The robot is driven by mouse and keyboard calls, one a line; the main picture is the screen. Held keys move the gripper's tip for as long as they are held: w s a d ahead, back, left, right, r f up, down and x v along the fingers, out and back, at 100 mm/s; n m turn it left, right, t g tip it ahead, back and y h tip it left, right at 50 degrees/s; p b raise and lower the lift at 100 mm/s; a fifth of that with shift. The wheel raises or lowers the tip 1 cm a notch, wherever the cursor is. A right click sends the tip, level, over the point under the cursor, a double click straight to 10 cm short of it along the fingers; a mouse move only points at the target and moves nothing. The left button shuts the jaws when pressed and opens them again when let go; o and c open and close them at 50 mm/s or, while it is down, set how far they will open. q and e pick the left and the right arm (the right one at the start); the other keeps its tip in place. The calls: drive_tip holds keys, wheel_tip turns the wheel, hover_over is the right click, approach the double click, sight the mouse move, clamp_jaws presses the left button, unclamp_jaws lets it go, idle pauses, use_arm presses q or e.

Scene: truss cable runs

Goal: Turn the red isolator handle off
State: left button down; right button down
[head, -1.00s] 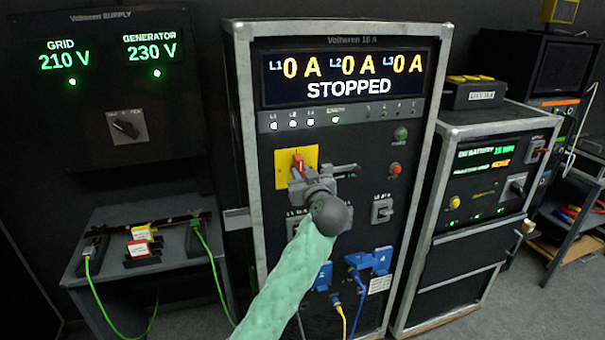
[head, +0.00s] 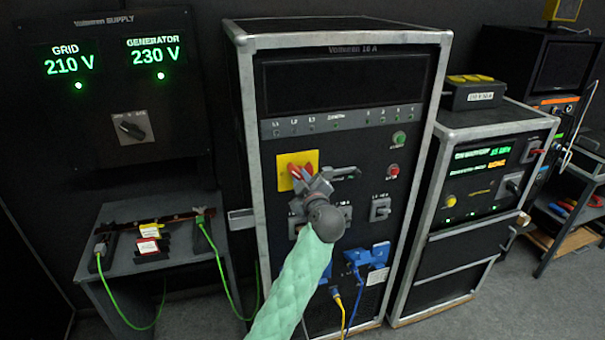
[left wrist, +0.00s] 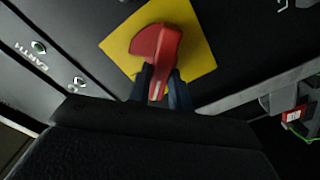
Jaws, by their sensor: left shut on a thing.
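The red isolator handle (head: 296,172) sits on a yellow plate (head: 284,160) on the front of the middle cabinet. In the head view the handle is tilted and partly hidden by my left gripper (head: 307,181). In the left wrist view the red handle (left wrist: 159,62) stands out from the yellow plate (left wrist: 200,40), and my left gripper (left wrist: 160,88) is shut on it, one dark finger on each side. The cabinet's display (head: 345,80) is dark. My right gripper is not in view.
A green button (head: 399,138) and a red button (head: 393,171) are right of the handle. Blue connectors with cables (head: 368,258) are lower on the panel. A small table (head: 120,280) with green leads stands at left, and a battery cabinet (head: 470,240) at right.

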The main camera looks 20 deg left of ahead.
use_arm(q)
drive_tip(key=shift+n+p, duration=0.35)
drive_tip(key=shift+n, duration=0.65)
drive_tip(key=n, duration=0.2)
drive_tip(key=shift+a+f+n+p, duration=0.1)
drive_tip(key=shift+n+p, duration=0.2)
drive_tip(key=shift+s+f+n, duration=0.1)
drive_tip(key=shift+f+n, duration=0.05)
drive_tip(key=shift+n, duration=1)
drive_tip(key=shift+f+n, duration=0.1)
drive_tip(key=shift+n, duration=1.05)
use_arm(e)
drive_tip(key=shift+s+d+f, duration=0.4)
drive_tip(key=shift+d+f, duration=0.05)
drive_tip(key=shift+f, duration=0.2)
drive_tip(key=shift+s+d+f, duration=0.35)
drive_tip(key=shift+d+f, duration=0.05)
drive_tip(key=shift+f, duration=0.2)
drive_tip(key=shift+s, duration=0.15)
